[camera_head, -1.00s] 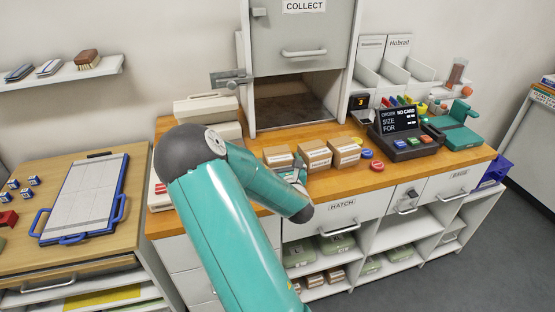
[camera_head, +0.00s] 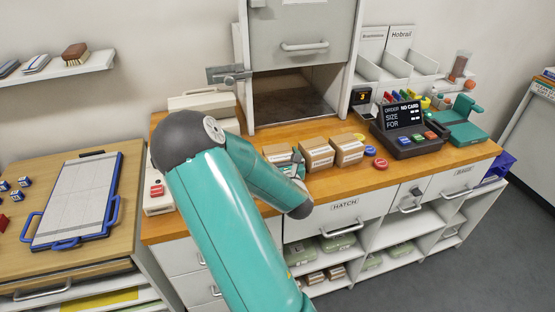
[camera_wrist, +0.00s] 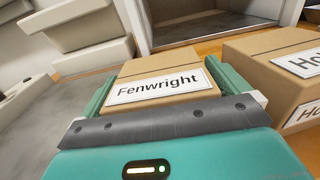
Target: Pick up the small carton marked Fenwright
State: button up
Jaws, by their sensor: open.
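The small carton marked Fenwright (camera_wrist: 160,74) is brown with a white label and stands on the wooden counter. In the head view it is the leftmost of three cartons (camera_head: 275,151). My gripper (camera_wrist: 160,84) is open, with one green finger at the carton's left side and the other at its right. The carton's near face with the label lies between the fingers. I cannot tell whether either finger touches it. In the head view my gripper (camera_head: 297,167) is small and partly hidden by my arm.
A second carton (camera_wrist: 270,75), its label starting "Ho", stands close to the right finger. A third carton (camera_head: 348,148) is further right. Pale stacked boxes (camera_wrist: 85,30) stand at the left. Behind is the open hatch (camera_head: 295,98). A card terminal (camera_head: 405,130) stands to the right.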

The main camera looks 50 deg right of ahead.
jog(key=shift+s+a+r, duration=0.1)
jog(key=shift+s+r, duration=0.1)
jog(key=shift+s, duration=0.1)
jog(key=shift+w+f, duration=0.15)
jog(key=shift+w, duration=0.1)
jog(key=c, duration=0.6)
jog(key=shift+s, duration=0.15)
jog(key=c, duration=0.4)
jog(key=shift+c, duration=0.2)
